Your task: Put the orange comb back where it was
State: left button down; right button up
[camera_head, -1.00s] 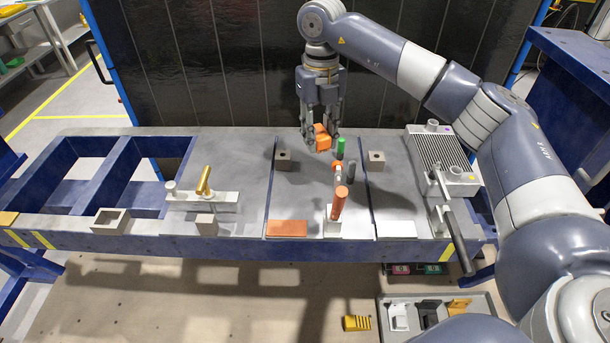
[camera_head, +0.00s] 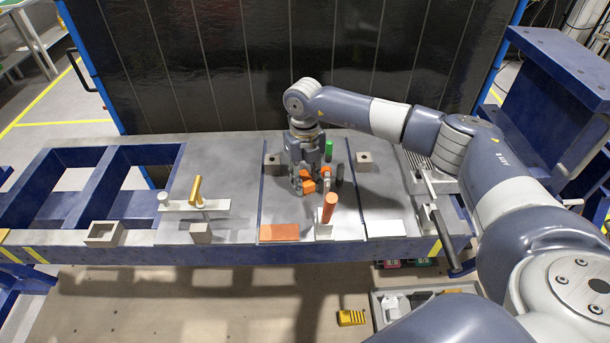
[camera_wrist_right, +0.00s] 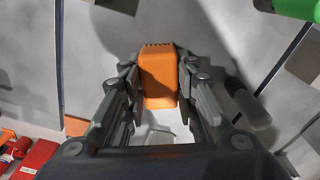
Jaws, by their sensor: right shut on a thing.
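My right gripper (camera_head: 307,188) points down low over the middle plate of the bench. It is shut on the orange comb (camera_wrist_right: 158,78), whose small teeth show along its far edge in the right wrist view. The comb sits between the two fingers (camera_wrist_right: 160,85). In the head view the comb (camera_head: 307,186) is partly hidden by the fingers, and I cannot tell whether it touches the plate. My left gripper is not in view.
A toggle clamp with an orange handle (camera_head: 329,207) stands just right of the gripper. A green-topped pin (camera_head: 329,149) and a dark pin (camera_head: 339,172) are close by. A yellow ridged piece (camera_head: 351,317) lies below, beside a grey tray (camera_head: 378,312).

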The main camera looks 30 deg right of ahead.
jog(key=shift+f+b, duration=0.2)
jog(key=shift+b, duration=0.1)
jog(key=o, duration=1)
jog(key=shift+r, duration=0.1)
jog(key=shift+o, duration=0.5)
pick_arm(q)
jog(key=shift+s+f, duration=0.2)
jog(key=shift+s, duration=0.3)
